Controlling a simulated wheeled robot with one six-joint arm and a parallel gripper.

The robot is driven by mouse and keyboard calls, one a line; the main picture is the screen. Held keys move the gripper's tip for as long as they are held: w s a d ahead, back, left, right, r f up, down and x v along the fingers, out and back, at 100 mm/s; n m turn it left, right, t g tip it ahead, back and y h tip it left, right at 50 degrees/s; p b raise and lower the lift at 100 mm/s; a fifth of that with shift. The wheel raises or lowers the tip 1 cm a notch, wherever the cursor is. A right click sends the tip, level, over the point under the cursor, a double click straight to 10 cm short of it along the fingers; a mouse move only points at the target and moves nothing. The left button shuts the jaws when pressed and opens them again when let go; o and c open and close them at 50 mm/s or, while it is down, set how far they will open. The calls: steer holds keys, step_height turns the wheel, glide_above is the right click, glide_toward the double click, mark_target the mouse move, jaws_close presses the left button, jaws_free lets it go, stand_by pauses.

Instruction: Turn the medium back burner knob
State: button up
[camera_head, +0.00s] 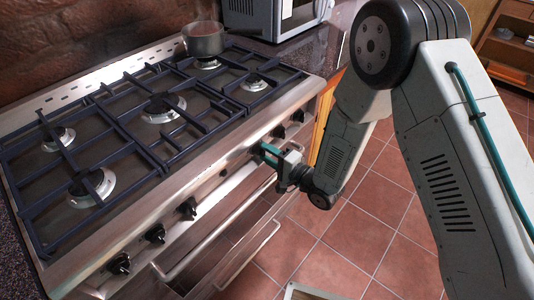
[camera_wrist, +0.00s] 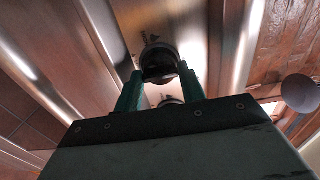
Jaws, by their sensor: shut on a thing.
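The stove (camera_head: 75,262) has a row of dark knobs along its steel front panel. My gripper (camera_head: 266,151) is at this panel, right of its middle. In the wrist view my gripper (camera_wrist: 162,78) has its two green fingers on either side of a dark round knob (camera_wrist: 159,60), shut on it. In the head view the gripper hides this knob. I cannot tell from the frames which burner it serves.
Two free knobs (camera_head: 279,131) (camera_head: 297,115) are close to the right of my gripper. Several more, such as one knob (camera_head: 188,208), are to its left. A pot (camera_head: 203,42) stands on the back right burner. Oven handles (camera_head: 235,266) run below. The tiled floor (camera_head: 310,260) in front is mostly clear.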

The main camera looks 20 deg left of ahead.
steer(key=shift+w+d, duration=0.1)
steer(key=shift+w, duration=0.05)
steer(key=o, duration=0.7)
steer(key=v, duration=0.7)
steer(key=shift+s+d, duration=0.2)
steer(key=shift+d, duration=0.1)
